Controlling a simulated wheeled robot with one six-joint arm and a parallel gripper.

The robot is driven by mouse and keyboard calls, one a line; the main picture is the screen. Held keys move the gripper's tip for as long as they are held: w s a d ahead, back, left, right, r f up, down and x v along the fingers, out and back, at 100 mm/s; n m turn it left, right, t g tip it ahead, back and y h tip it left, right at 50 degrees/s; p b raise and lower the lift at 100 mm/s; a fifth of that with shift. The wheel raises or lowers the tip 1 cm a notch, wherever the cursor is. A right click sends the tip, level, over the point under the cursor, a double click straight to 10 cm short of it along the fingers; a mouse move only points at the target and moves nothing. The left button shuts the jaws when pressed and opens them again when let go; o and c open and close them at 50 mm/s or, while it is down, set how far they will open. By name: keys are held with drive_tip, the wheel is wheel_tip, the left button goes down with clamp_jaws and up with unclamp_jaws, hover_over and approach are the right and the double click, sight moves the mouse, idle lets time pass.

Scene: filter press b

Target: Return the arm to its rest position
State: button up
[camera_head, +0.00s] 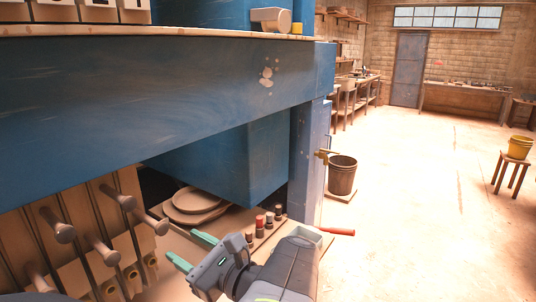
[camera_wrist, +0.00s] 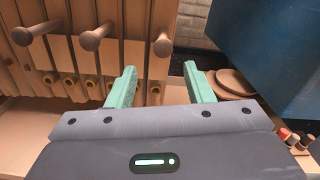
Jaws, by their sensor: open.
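My gripper (camera_head: 191,251) is at the lower middle of the head view, with its two green fingers spread and nothing between them. In the wrist view my gripper (camera_wrist: 162,88) also shows open and empty. It is in front of the wooden filter plates (camera_head: 92,228), which have round peg handles (camera_head: 58,226). In the wrist view the plates (camera_wrist: 140,50) stand beyond the fingers at the left and middle. I see no contact between the fingers and the plates. Part of my arm is hidden below the picture.
The blue press frame (camera_head: 160,90) spans overhead, with a post (camera_head: 306,165) to the right. Stacked round plates (camera_head: 195,205) and small red-and-black knobs (camera_head: 260,222) lie beneath. A bucket (camera_head: 342,175) stands beyond. A stool (camera_head: 512,172) holds a yellow bucket (camera_head: 519,147). Open floor (camera_head: 430,220) lies right.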

sight(153, 222)
drive_tip(key=shift+b+x, duration=0.3)
drive_tip(key=shift+x, duration=5.7)
drive_tip(key=shift+d, duration=0.1)
